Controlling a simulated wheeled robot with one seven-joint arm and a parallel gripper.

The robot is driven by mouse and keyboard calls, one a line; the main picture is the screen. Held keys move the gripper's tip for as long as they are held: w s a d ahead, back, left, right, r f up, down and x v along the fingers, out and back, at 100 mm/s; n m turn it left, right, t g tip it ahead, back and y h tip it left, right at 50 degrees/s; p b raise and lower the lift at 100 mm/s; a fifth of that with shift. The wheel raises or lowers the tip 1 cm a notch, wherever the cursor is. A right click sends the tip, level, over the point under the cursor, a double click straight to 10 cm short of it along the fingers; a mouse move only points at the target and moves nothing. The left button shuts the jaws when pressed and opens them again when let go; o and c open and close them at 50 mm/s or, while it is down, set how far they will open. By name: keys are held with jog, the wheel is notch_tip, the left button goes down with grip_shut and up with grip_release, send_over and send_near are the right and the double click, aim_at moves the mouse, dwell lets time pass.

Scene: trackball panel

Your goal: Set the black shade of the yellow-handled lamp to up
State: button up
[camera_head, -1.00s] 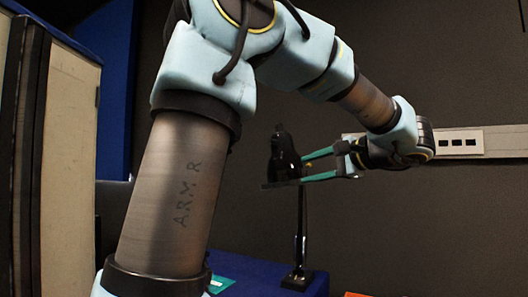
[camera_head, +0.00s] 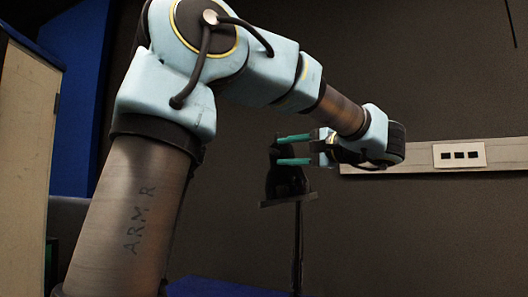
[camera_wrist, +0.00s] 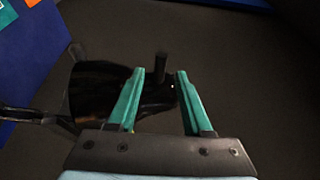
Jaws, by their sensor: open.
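The lamp's black shade (camera_head: 284,184) sits on a thin black stand (camera_head: 297,245) in the head view, narrow end up and wide rim down. No yellow handle shows on it. My gripper (camera_head: 278,150) is open, its two teal fingers pointing left at the upper part of the shade. In the wrist view the dark shade (camera_wrist: 92,88) lies at the left, partly behind the left finger. A short dark stub (camera_wrist: 161,66) shows between the open fingertips of my gripper (camera_wrist: 160,72). I cannot tell whether the fingers touch the shade.
A blue table top (camera_head: 215,289) lies below the lamp. A pale rail with a socket plate (camera_head: 459,155) runs along the dark wall at the right. A beige cabinet (camera_head: 25,150) stands at the left. In the wrist view, an orange piece (camera_wrist: 32,2) lies at the upper left.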

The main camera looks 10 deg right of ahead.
jog(key=p+x, duration=0.1)
jog(key=x, duration=0.6)
jog(key=shift+p, duration=0.4)
jog(key=shift+c, duration=0.3)
grip_shut()
dwell(0.6)
